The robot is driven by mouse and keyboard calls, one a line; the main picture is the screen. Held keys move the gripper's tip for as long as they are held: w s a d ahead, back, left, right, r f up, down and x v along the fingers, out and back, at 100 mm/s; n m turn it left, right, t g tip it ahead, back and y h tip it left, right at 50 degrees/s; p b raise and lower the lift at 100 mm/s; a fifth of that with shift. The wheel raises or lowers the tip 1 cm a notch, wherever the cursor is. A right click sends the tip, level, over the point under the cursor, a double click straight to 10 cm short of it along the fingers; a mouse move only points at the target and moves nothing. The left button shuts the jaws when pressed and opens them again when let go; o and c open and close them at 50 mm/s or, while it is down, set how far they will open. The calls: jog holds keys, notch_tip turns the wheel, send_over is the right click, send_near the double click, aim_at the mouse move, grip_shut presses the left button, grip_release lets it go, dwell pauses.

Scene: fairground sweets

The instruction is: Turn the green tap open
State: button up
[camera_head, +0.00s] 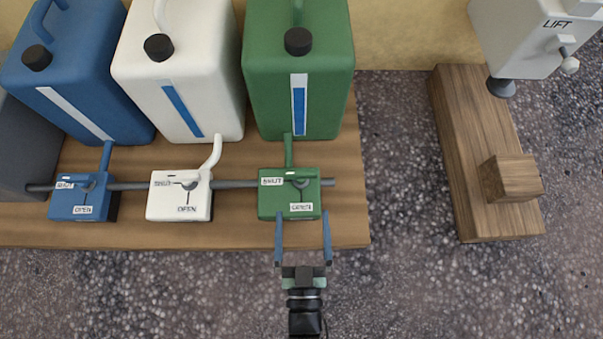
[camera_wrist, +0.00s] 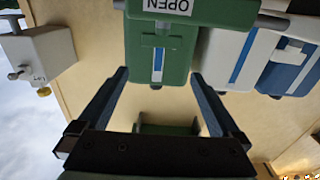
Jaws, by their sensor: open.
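The green tap (camera_head: 290,205) is a green box on a grey pipe below the green canister (camera_head: 270,90) in the head view. It has a SHUT label at its upper left and an OPEN label at its lower right. A small dark knob sits by its upper middle; the lever's exact direction is too small to tell. My gripper (camera_head: 302,218) is open and empty at the tap's front edge, its fingers pointing towards it. In the wrist view, the tap (camera_wrist: 215,12) shows at the top with OPEN upside down, beyond my open gripper (camera_wrist: 159,76).
A white tap (camera_head: 178,207) and white canister (camera_head: 185,65) stand to the left, then a blue tap (camera_head: 68,207) and blue canister (camera_head: 75,75). A wooden block stand (camera_head: 475,150) and a box marked LIFT (camera_head: 525,45) are at right. The speckled ground in front is clear.

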aim_at(301, 177)
jog(key=w+b, duration=0.2)
jog(key=w, duration=0.1)
jog(key=w+f+b, duration=0.1)
jog(key=w+b, duration=0.1)
jog(key=w, duration=0.1)
jog(key=w+f+b, duration=0.1)
jog(key=w+b, duration=0.1)
jog(key=w, duration=0.2)
jog(key=shift+f, duration=0.2)
jog(key=shift+w+r+b, duration=0.15)
jog(key=shift+w+b, duration=0.35)
jog(key=shift+w, duration=0.25)
jog(key=shift+c, duration=0.2)
jog(key=c, duration=1)
